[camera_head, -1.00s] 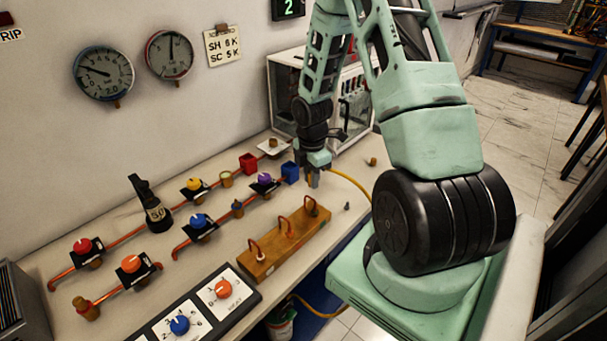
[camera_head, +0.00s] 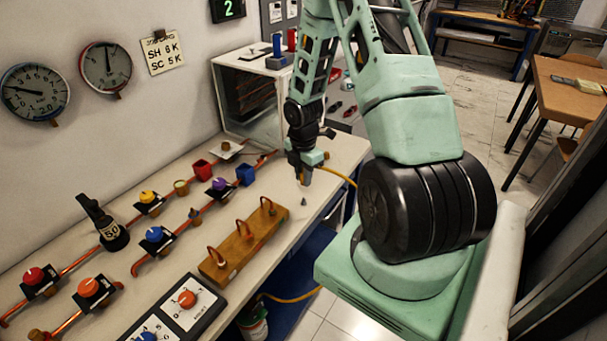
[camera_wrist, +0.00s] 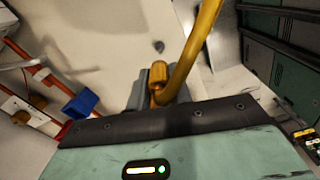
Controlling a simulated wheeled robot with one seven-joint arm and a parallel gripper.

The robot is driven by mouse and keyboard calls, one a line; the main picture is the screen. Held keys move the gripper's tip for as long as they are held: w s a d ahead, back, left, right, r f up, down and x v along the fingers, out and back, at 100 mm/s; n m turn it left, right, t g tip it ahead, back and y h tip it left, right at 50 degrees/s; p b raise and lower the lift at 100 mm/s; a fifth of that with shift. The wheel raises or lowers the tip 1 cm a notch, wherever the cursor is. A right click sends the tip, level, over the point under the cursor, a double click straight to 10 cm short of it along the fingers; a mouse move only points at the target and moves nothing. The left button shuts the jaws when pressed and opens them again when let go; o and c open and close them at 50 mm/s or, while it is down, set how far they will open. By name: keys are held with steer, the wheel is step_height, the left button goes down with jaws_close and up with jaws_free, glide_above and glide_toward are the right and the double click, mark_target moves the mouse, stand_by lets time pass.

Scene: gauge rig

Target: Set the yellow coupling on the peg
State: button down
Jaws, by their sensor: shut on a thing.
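My gripper (camera_head: 304,178) is shut on the yellow coupling (camera_wrist: 157,80), a small brass-yellow fitting that shows between the fingers in the wrist view. A thick yellow hose (camera_wrist: 197,40) runs up from beside it; in the head view the coupling itself is too small to make out clearly. A small dark grey peg (camera_head: 303,202) stands on the bench just below my gripper in the head view. The peg also shows in the wrist view (camera_wrist: 159,46), ahead of the coupling and apart from it.
A wooden block with copper loops (camera_head: 243,246) lies left of the peg. A blue box (camera_head: 245,175), a red box (camera_head: 203,169) and pipes with coloured valve knobs lie farther left. A white cabinet (camera_head: 250,100) stands behind. The bench around the peg is clear.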

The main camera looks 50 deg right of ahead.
steer(key=shift+f+b, duration=1.65)
steer(key=shift+f, duration=0.95)
steer(key=shift+f, duration=0.4)
steer(key=shift+f+b, duration=0.35)
steer(key=shift+f, duration=0.4)
steer(key=shift+f, duration=0.15)
steer(key=c, duration=0.9)
jaws_free()
steer(key=shift+o, duration=0.2)
step_height(320, 180, up, 17)
steer(key=shift+r, duration=0.2)
